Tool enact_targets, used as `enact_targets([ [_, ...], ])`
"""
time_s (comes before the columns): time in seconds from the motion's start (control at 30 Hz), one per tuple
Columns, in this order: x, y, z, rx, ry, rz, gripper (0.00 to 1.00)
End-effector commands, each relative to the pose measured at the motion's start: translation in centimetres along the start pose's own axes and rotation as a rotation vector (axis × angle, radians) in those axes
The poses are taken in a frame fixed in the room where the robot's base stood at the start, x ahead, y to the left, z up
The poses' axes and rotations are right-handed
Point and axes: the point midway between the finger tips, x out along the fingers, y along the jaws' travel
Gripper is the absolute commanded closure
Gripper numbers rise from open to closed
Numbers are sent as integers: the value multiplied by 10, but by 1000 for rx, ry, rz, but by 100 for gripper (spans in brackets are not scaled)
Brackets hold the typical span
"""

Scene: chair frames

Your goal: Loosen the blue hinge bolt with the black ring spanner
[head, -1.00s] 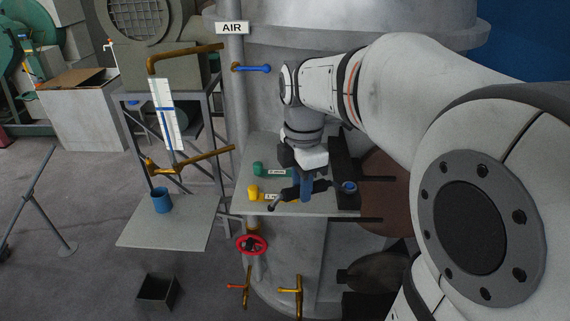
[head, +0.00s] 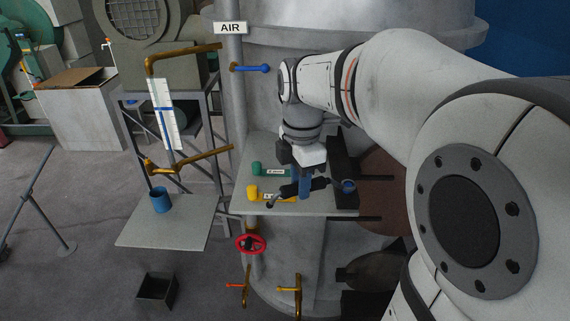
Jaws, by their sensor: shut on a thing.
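My gripper (head: 304,186) hangs over the grey shelf (head: 316,209) in front of the large grey vessel. It is shut on the black ring spanner (head: 288,191), which lies roughly level across the fingers. One end of the spanner points left and a little toward me. Its other end points right, toward a dark bracket. A blue round piece, which looks like the blue hinge bolt (head: 348,185), sits at that bracket on the shelf's right. The spanner's right end is close to it. I cannot tell whether they touch.
A green piece (head: 257,169) and a yellow piece (head: 253,192) with small labels sit on the shelf's left. A red handwheel (head: 250,244) is below. A blue cup (head: 160,200) stands on a separate plate (head: 150,236) to the left. An open black box (head: 157,291) is on the floor.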

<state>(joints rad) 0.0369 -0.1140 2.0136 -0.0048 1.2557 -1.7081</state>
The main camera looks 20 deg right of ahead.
Motion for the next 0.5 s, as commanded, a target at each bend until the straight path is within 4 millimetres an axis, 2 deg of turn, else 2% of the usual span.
enact_targets([
  [0.2, -8, 0, 0, 0, 0, 1, 100],
  [0.5, -8, 0, 0, 0, 0, 1, 100],
])
